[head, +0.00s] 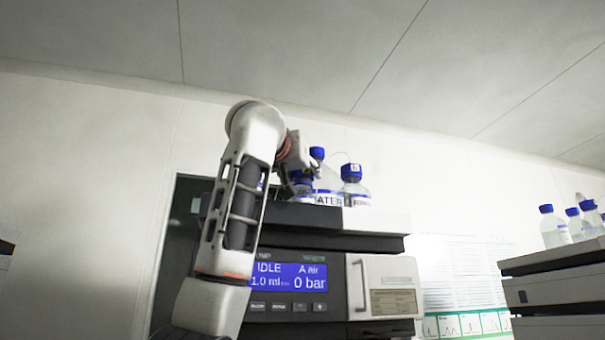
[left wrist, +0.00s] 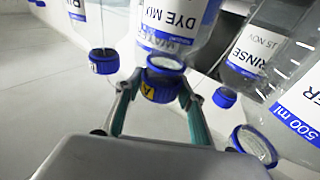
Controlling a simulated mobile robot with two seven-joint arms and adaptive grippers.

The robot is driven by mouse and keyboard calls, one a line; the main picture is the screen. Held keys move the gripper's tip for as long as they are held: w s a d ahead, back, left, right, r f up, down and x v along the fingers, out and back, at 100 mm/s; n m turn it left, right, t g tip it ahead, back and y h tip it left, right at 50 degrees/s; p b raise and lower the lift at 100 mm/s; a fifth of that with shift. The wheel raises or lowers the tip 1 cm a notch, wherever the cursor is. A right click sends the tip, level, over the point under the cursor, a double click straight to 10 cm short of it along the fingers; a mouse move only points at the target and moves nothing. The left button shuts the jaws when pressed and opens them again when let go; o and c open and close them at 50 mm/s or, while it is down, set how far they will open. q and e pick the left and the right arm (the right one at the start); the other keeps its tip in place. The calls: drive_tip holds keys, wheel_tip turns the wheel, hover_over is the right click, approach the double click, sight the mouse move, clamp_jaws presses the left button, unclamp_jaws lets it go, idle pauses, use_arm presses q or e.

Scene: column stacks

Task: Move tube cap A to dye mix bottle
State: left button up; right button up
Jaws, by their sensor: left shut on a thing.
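In the left wrist view, which looks tilted and upside down, my left gripper (left wrist: 160,84) is shut on a blue cap, tube cap A (left wrist: 165,93), with a yellow A label. The cap is at the mouth of the dye mix bottle (left wrist: 165,35), a clear bottle with a white label. I cannot tell whether the cap is seated or just apart from the neck. In the head view my left gripper (head: 298,173) is over the bottles on top of the pump stack, and its fingers are mostly hidden. My right gripper is not in view.
Close by are a rinse bottle (left wrist: 252,50), a 500 ml bottle (left wrist: 298,108) and another blue cap (left wrist: 103,62). A blue-capped bottle (head: 352,188) stands at right on the stack (head: 375,222). A second stack (head: 555,265) with several bottles is at far right.

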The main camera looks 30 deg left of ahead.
use_arm(q)
drive_tip(key=shift+f+b, duration=0.5)
drive_tip(key=shift+b, duration=0.05)
idle(0.7)
drive_tip(key=o, duration=1)
drive_tip(key=shift+o, duration=0.2)
drive_tip(key=v, duration=1.1)
drive_tip(key=shift+r, duration=0.1)
drive_tip(key=shift+s+d, duration=0.1)
drive_tip(key=shift+s, duration=0.4)
